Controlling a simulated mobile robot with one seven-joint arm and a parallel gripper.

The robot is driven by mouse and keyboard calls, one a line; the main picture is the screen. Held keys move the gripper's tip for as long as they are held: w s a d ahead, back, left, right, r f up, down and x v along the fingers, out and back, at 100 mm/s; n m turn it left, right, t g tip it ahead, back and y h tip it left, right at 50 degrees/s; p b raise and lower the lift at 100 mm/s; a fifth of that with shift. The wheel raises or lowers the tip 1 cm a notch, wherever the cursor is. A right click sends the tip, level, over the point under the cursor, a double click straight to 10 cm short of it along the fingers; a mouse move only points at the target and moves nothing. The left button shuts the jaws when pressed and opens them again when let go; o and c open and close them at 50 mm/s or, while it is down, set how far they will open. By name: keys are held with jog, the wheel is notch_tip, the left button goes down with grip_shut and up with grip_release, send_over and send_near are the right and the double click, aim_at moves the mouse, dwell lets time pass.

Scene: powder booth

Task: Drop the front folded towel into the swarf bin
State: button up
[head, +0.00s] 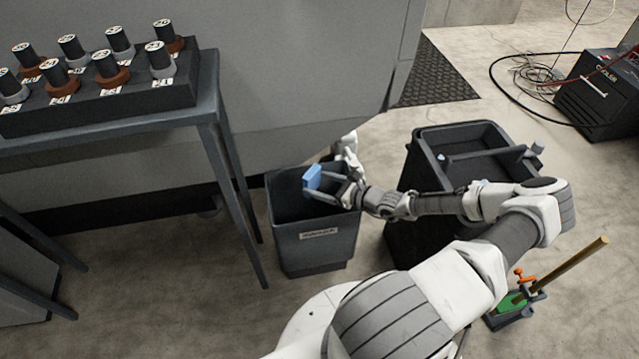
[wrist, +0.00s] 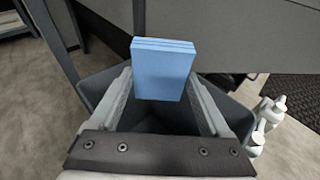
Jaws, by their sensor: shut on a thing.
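A blue folded towel (head: 312,177) is held between the fingers of my gripper (head: 326,184). The gripper is shut on it, above the open mouth of a dark grey bin (head: 318,250) with a small label on its front. In the wrist view the towel (wrist: 163,70) stands out between the two fingertips (wrist: 163,88), and the bin's rim and dark inside (wrist: 160,122) show below and around it. The bin's floor is hidden. The label's text is too small to read surely.
A grey table (head: 208,88) with a rack of numbered tool holders (head: 120,97) stands left of the bin. A dark wheeled cart (head: 425,150) stands to its right.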

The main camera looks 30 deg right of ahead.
jog(key=o, duration=1)
jog(key=p+v, duration=0.4)
jog(key=v, duration=1.3)
jog(key=shift+s+d+r, duration=0.1)
jog(key=shift+s+d, duration=0.05)
jog(key=shift+s, duration=0.05)
